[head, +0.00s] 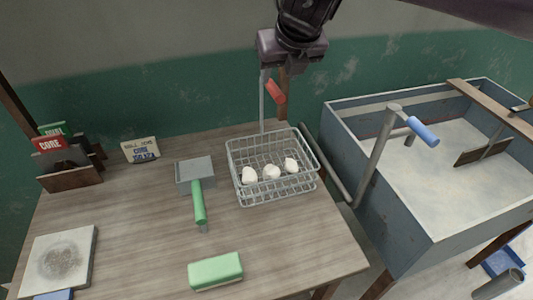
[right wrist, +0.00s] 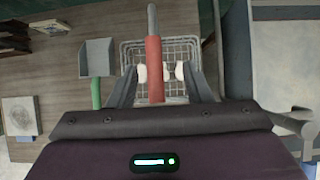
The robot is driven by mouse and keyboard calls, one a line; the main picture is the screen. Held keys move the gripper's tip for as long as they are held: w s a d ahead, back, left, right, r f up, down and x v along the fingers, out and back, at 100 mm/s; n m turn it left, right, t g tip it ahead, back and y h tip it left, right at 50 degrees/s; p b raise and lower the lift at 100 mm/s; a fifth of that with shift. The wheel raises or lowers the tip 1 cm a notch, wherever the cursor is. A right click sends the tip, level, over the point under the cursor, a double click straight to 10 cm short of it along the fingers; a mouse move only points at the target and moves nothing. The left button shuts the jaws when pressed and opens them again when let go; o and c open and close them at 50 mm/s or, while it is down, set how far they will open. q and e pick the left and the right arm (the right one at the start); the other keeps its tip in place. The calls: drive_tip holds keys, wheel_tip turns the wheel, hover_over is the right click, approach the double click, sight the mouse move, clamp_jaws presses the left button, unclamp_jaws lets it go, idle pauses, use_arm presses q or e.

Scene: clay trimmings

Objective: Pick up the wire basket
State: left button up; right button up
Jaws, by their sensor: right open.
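The wire basket (head: 237,163) stands upright on the wooden table near its right edge. It is a grey mesh box holding several white lumps (head: 271,172). My right gripper (head: 290,48) is above and behind the basket, apart from it; its fingers do not show clearly in the head view. In the right wrist view my right gripper (right wrist: 162,68) is open, and the basket (right wrist: 186,47) shows beyond its fingers. A red handle (right wrist: 154,72) lies across the view between the fingers and partly hides the basket. My left gripper is not in view.
The red handle (head: 275,91) is by a grey rod (head: 262,105) behind the basket. A green-handled scoop (head: 199,202) lies left of it; a green block (head: 215,271) lies in front. A large bin (head: 400,233) with a blue-handled lever (head: 422,131) stands close on the right.

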sight(273, 83)
drive_tip(key=shift+x, duration=0.9)
drive_tip(key=shift+w+a+f, duration=0.15)
drive_tip(key=shift+w+f, duration=0.05)
drive_tip(key=shift+f, duration=0.05)
drive_tip(key=x, duration=0.1)
drive_tip(key=p+x, duration=0.1)
drive_tip(key=x, duration=0.1)
drive_tip(key=p+x, duration=0.1)
drive_tip(key=shift+a+f, duration=0.2)
drive_tip(key=shift+a, duration=0.1)
drive_tip(key=shift+w+f, duration=0.15)
drive_tip(key=shift+f, duration=0.1)
drive_tip(key=shift+c, duration=0.2)
clamp_jaws()
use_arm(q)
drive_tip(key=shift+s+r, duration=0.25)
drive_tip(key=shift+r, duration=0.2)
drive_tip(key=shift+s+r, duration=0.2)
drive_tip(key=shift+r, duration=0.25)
use_arm(e)
drive_tip(key=shift+r, duration=0.1)
